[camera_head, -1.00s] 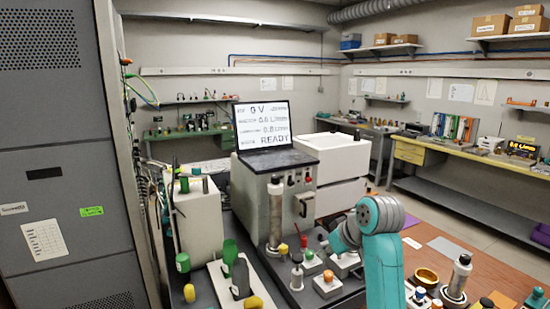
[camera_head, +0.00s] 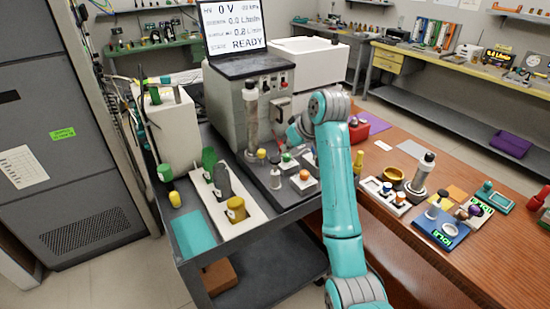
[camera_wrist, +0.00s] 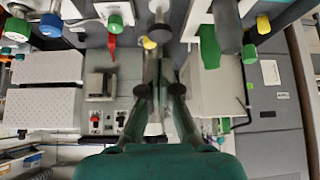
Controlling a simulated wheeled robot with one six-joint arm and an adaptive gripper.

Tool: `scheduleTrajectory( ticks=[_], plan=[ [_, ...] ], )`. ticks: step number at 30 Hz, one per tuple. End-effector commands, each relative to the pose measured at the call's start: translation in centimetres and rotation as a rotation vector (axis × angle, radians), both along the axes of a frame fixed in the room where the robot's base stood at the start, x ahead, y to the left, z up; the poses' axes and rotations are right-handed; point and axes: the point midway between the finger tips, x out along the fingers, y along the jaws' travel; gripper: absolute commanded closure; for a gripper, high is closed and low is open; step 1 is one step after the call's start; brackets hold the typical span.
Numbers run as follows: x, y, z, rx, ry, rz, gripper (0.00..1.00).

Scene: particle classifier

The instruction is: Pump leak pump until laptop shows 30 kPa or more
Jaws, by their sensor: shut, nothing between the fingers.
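The laptop (camera_head: 235,27) stands open on the grey instrument. It shows 0 V, flow lines in L/min and READY; its pressure figure by "kPa" is too small to read. I cannot tell for sure which fitting is the leak pump. Small fittings with coloured knobs stand on a dark plate (camera_head: 257,171) in front of the instrument, including a grey cylinder (camera_head: 275,178) and a white block with an orange knob (camera_head: 304,181). My arm's wrist hides the gripper in the head view. In the wrist view my gripper (camera_wrist: 160,78) is shut and empty, its fingers pointing towards the instrument side.
A white tray (camera_head: 247,229) with green, grey and yellow fittings lies at the cart's front left. A silver column (camera_head: 250,115) stands before the instrument.

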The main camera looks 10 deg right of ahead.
Motion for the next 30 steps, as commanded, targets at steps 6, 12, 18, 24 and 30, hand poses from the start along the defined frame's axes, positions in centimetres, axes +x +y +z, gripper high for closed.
scheduleTrajectory(
  ticks=[6, 12, 18, 24, 30],
  plan=[
    [1.0, 0.4, -1.6, 0.001, 0.002, 0.000, 1.00],
    [2.4, 1.0, -3.5, 0.000, 0.003, 0.000, 1.00],
    [3.4, 1.4, -4.8, 0.000, 0.001, 0.001, 1.00],
    [3.8, 1.5, -5.4, 0.000, 0.001, 0.000, 1.00],
    [3.8, 1.5, -5.4, 0.000, 0.000, 0.000, 1.00]
  ],
)
